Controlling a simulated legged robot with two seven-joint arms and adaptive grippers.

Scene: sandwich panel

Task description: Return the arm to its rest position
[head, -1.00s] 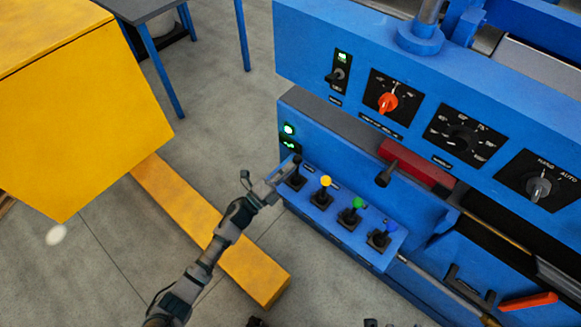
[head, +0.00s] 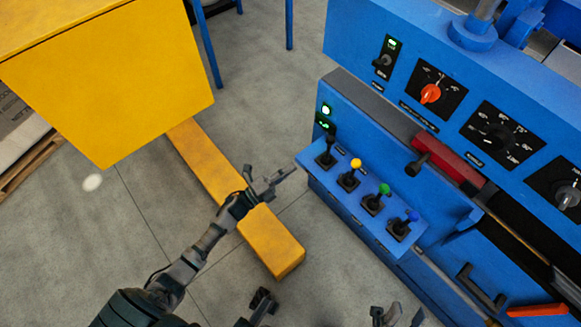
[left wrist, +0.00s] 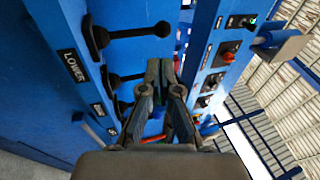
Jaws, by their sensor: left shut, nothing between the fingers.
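My left gripper (head: 279,177) is at the end of the arm that comes in from the lower left in the head view. It is shut and empty, in the air left of the blue lever panel (head: 350,213) and apart from it. The panel carries levers with black (head: 329,140), yellow, green and blue knobs. In the left wrist view my left gripper (left wrist: 165,72) has its fingers together, with black levers (left wrist: 95,38) and a "LOWER" label beyond. Dark grey parts at the bottom edge of the head view may be my right gripper; its jaw state is unclear.
The blue machine (head: 400,130) with dials and an orange knob (head: 430,93) fills the right. A yellow cabinet (head: 110,90) and a yellow floor beam (head: 275,247) stand on the left. Open grey floor (head: 290,105) lies between beam and machine.

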